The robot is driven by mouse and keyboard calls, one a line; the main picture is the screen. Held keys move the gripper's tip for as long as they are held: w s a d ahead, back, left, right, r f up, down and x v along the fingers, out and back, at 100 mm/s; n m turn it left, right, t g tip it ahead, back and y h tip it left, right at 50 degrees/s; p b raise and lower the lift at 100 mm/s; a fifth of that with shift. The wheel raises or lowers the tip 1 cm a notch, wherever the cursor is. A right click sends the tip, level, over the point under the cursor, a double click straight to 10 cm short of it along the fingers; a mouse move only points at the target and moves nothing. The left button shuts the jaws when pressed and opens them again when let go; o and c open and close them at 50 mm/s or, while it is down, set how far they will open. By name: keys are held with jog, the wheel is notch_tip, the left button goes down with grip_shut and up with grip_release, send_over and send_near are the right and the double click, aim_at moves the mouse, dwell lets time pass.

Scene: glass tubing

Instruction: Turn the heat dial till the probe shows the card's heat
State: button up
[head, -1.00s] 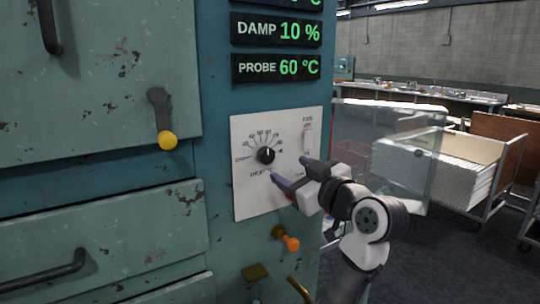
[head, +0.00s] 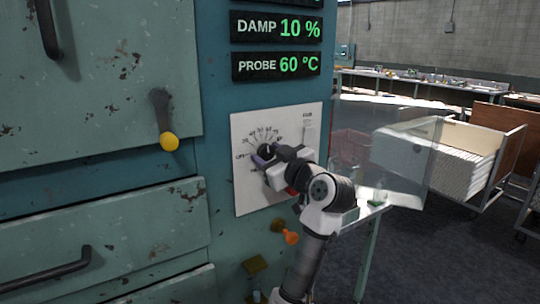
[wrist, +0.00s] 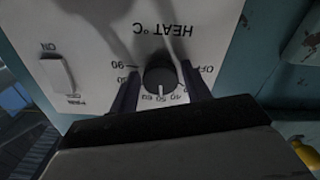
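The heat dial (head: 265,150) is a black knob on a white panel (head: 245,203); in the head view my gripper (head: 268,160) partly hides it. In the wrist view, upside down, my gripper (wrist: 160,92) has one dark finger on each side of the dial (wrist: 160,70), with small gaps showing beside the knob. My gripper looks open around it. The knob's white mark points near the 50 on the scale. The probe display (head: 276,66) reads 60 °C in green. No card is in view.
A fan switch (wrist: 58,73) sits on the same panel. Above are a damp display (head: 276,28) at 10 %. A yellow-knobbed lever (head: 167,140) is at the left, an orange knob (head: 290,238) below. A clear sheet (head: 385,165) and a cart (head: 460,165) stand right.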

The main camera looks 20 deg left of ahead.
jog(key=c, duration=0.7)
jog(key=shift+m, duration=2.5)
jog(key=o, duration=1)
jog(key=shift+s+d, duration=0.1)
jog(key=shift+s, duration=0.05)
jog(key=b+v, duration=0.3)
jog(key=v, duration=1)
jog(key=shift+s+d+b, duration=0.2)
jog(key=shift+b, duration=0.2)
